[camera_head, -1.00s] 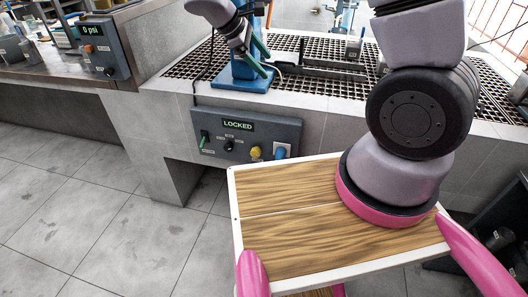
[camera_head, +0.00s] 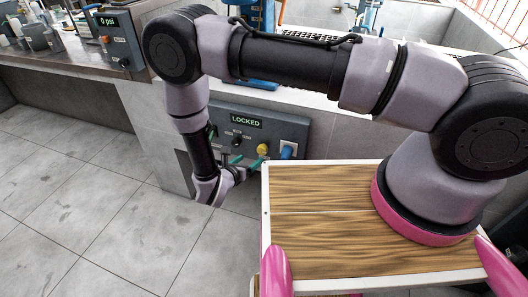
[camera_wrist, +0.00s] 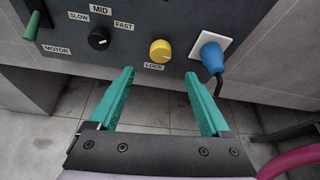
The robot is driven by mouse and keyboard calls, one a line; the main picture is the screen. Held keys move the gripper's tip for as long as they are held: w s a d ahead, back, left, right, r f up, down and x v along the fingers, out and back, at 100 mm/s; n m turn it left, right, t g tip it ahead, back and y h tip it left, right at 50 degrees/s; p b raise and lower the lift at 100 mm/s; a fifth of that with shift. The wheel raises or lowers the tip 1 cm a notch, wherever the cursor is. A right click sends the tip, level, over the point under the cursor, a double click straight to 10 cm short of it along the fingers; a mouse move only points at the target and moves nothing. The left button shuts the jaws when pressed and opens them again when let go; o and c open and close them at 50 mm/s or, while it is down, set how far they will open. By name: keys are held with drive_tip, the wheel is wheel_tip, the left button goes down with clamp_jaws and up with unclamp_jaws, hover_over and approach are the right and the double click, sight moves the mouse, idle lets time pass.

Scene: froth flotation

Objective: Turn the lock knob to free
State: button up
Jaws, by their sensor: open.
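The lock knob (camera_wrist: 160,50) is yellow and round, above a LOCK label on a dark grey control panel (camera_wrist: 132,15). It also shows in the head view (camera_head: 262,149). The panel's display (camera_head: 247,121) reads LOCKED. My gripper (camera_wrist: 160,80) is open and empty, with teal fingers pointing toward the panel. In the wrist view the knob lies just beyond the fingertips and between them, apart from both. In the head view my gripper (camera_head: 237,162) is just below and left of the knob.
A black speed knob (camera_wrist: 98,38) and a green motor lever (camera_wrist: 32,25) are left of the lock knob. A blue plug with a cable (camera_wrist: 212,57) is close on its right. Another panel (camera_head: 115,38) reads 0 psi. The floor at left is clear.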

sight(261, 151)
drive_tip(key=x, duration=1)
drive_tip(key=shift+w+d, duration=0.15)
drive_tip(key=shift+w, duration=0.05)
clamp_jaws()
